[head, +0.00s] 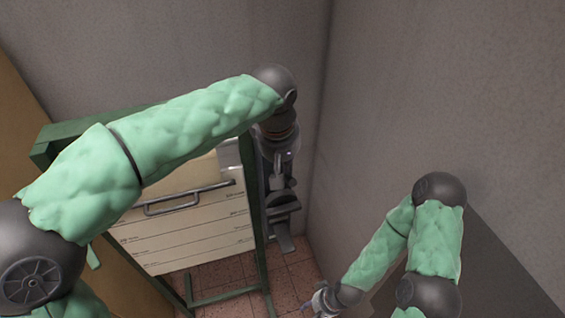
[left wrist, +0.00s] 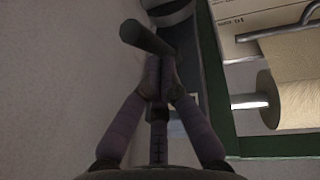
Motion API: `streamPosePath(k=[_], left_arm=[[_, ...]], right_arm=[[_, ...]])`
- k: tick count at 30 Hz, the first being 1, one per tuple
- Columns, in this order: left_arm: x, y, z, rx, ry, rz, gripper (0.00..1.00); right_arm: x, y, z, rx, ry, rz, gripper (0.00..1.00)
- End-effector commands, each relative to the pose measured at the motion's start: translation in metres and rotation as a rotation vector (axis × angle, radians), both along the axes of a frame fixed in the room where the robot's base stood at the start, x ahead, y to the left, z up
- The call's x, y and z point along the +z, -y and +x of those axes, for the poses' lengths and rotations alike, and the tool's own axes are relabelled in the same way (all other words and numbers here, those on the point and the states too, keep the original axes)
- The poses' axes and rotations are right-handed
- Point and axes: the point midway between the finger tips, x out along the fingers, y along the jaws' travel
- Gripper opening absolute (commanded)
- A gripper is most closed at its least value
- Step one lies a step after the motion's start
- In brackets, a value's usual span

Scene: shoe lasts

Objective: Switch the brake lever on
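The brake lever appears to be the dark rod (left wrist: 147,38) at the top of the left wrist view, with its rounded end toward the upper left. My left gripper (left wrist: 161,68) has its purple fingers drawn together, with the tips right at the rod. I cannot tell whether the rod is between the tips or just beyond them. In the head view my left gripper (head: 281,160) points down beside the green frame, and the lever cannot be clearly told from the dark parts there. My right gripper (head: 322,301) is low, at the bottom edge; its fingers are unclear.
A green frame (head: 258,215) holds cream panels (head: 190,240) with a metal handle (head: 188,198). The left wrist view shows a pale roll (left wrist: 298,103) on a metal bar. Grey walls (head: 430,90) close in behind and at right. Some reddish tiled floor (head: 290,272) is clear.

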Motion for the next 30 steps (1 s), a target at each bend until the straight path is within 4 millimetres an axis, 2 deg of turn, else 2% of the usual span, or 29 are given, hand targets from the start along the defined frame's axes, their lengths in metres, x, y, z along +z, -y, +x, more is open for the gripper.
streamPosePath(k=[6, 20, 26, 30], left_arm=[[-0.006, 0.002, -0.004, -0.002, 0.034, 0.011, 0.00], [-0.010, 0.003, -0.009, -0.002, 0.085, 0.029, 0.00], [-0.018, 0.005, -0.014, -0.004, 0.145, 0.047, 0.00], [-0.026, 0.007, -0.019, -0.004, 0.210, 0.067, 0.00]], right_arm=[[-0.012, 0.000, 0.000, 0.000, 0.000, 0.000, 0.47], [-0.027, 0.000, 0.000, 0.000, 0.000, 0.000, 0.47], [-0.046, 0.000, 0.000, 0.000, 0.000, 0.000, 0.47], [-0.068, 0.000, 0.000, 0.000, 0.000, 0.000, 0.47]])
